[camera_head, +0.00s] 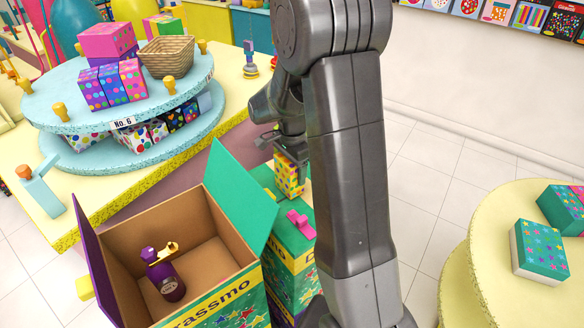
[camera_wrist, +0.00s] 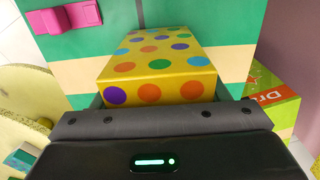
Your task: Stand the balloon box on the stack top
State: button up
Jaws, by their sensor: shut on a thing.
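My gripper (camera_head: 285,148) is shut on a yellow box with coloured dots (camera_head: 289,177), which hangs below it in the head view. The dotted box fills the middle of the wrist view (camera_wrist: 160,70), with the jaws along its near end.
A wicker basket (camera_head: 167,57) and yellow pegs share the stand's upper tier. An open cardboard box (camera_head: 119,237) with raised flaps holds a purple bottle (camera_head: 170,283). A round yellow table (camera_head: 500,230) at right carries star-patterned boxes (camera_head: 541,249). White floor lies between.

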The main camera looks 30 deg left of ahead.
jog(key=shift+f, duration=0.15)
jog(key=o, duration=1)
jog(key=shift+o, duration=0.2)
notch_tip(320, 180, up, 12)
jog(key=shift+r+b, duration=0.2)
jog(key=shift+b, duration=0.15)
